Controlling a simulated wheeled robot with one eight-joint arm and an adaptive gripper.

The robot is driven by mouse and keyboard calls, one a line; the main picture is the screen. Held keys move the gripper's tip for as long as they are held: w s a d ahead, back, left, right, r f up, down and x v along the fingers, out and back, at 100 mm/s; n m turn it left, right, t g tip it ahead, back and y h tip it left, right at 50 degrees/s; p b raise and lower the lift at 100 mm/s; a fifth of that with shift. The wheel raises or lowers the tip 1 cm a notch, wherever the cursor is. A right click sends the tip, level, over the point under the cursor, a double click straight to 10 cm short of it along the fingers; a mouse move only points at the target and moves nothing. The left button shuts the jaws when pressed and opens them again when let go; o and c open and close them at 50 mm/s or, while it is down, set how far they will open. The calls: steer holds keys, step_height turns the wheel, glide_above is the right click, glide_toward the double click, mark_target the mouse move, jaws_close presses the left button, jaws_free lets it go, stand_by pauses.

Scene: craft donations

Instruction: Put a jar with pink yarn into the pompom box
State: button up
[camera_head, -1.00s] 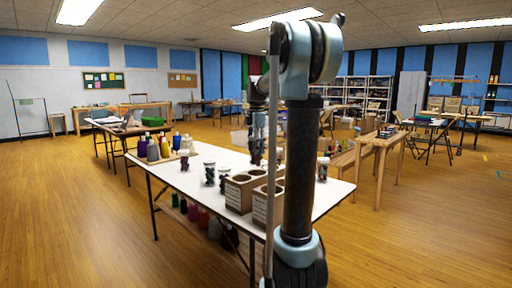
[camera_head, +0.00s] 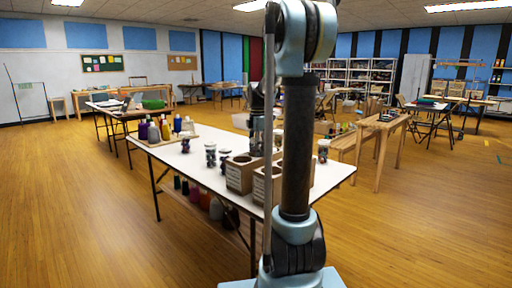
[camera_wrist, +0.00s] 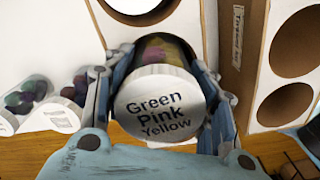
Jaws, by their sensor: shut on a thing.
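My gripper (camera_wrist: 165,100) is shut on a jar with a white lid (camera_wrist: 160,108) reading "Green Pink Yellow"; yellow and pinkish contents show behind the lid. In the head view my gripper (camera_head: 258,138) is over the table beside the boxes, partly hidden by my arm. Two wooden boxes with round holes stand there, the left box (camera_head: 239,175) and the right box (camera_head: 259,186). In the wrist view one box (camera_wrist: 220,20) has a hole beyond the jar, and another box (camera_wrist: 258,75) shows holes at right. Their labels are too small to read, so I cannot tell which is the pompom box.
Jars (camera_head: 210,153) (camera_head: 224,162) stand left of the boxes, and another jar (camera_head: 323,150) stands right of my arm. Bottles (camera_head: 153,134) stand on a tray at the table's far left. The white table (camera_head: 185,165) is clear at the front left.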

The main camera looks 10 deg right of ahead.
steer(key=shift+o, duration=0.3)
steer(key=shift+s+f, duration=0.25)
steer(key=o, duration=0.9)
steer(key=shift+o, duration=1.4)
steer(key=shift+w+f, duration=0.15)
steer(key=shift+w, duration=0.05)
step_height(320, 180, up, 12)
steer(key=shift+r, duration=0.1)
